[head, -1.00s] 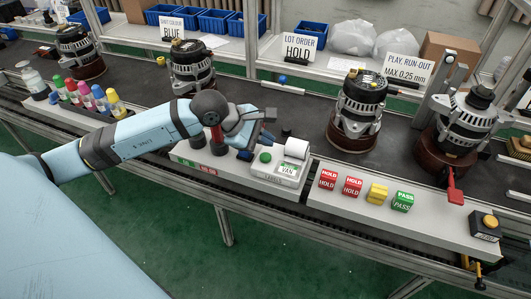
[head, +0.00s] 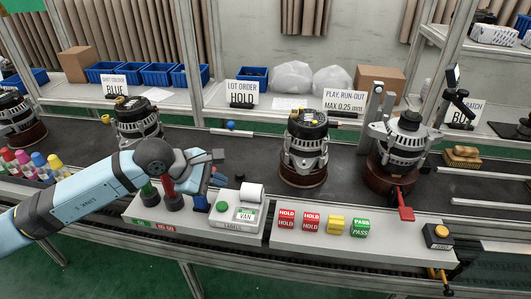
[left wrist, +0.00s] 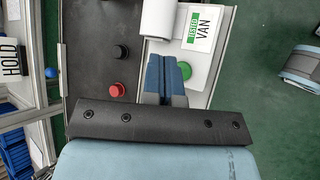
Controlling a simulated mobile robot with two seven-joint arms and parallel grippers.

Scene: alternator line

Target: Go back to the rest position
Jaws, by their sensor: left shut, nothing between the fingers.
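My left arm reaches in from the left in the head view, over the front shelf. Its gripper (head: 201,203) points down beside the label printer (head: 232,219), close to the printer's green button (head: 222,206). In the left wrist view the two blue fingers (left wrist: 167,78) are together with nothing between them. Whether the fingertips touch the printer I cannot tell. My right gripper is in neither view.
HOLD and PASS blocks (head: 311,222) sit to the right. Alternators (head: 305,150) stand on the dark belt (head: 255,165) behind. Green floor lies in front.

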